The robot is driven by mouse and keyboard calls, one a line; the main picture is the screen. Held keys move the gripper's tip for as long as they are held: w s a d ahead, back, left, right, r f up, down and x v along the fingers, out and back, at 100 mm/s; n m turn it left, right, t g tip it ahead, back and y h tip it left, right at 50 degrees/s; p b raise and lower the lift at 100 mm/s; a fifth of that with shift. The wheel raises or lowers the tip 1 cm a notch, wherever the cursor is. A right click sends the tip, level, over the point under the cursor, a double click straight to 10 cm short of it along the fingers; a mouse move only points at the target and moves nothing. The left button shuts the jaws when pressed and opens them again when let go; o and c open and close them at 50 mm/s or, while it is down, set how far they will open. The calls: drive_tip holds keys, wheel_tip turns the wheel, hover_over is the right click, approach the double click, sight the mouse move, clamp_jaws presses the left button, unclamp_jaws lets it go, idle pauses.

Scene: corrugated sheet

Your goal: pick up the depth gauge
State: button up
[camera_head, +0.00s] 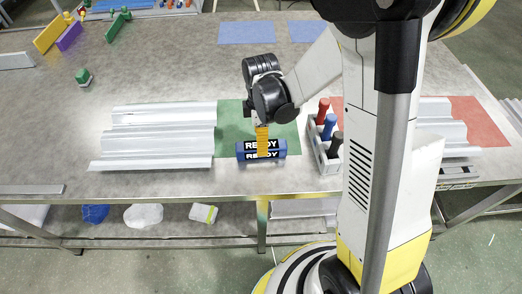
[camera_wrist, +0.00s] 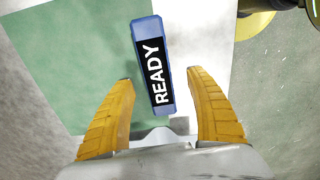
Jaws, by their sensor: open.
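I cannot pick out with certainty a thing that is the depth gauge. A blue block with a black and white READY label (camera_head: 248,153) lies at the front edge of the green mat (camera_head: 232,125) in the head view. In the wrist view the same READY block (camera_wrist: 154,66) lies lengthwise between and beyond my fingers. My gripper (camera_head: 262,140) points down over this block in the head view, its yellow fingers partly covering the label. In the wrist view my gripper (camera_wrist: 160,76) has its fingers spread on either side of the block, with gaps visible.
A grey rack (camera_head: 318,150) with red, blue and black handles stands right of the block. A corrugated sheet (camera_head: 160,140) lies to the left, another (camera_head: 437,115) at right on a red mat (camera_head: 480,121). A green-topped piece (camera_head: 83,76) stands far left. The table's front edge is close.

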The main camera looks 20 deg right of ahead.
drive_tip(key=f+b, duration=0.1)
drive_tip(key=f, duration=0.1)
drive_tip(key=f+b, duration=0.1)
drive_tip(key=f, duration=0.2)
drive_tip(key=shift+w+d, duration=0.15)
drive_tip(key=shift+w, duration=0.05)
drive_tip(key=shift+r, duration=0.15)
clamp_jaws()
drive_tip(key=shift+r, duration=0.1)
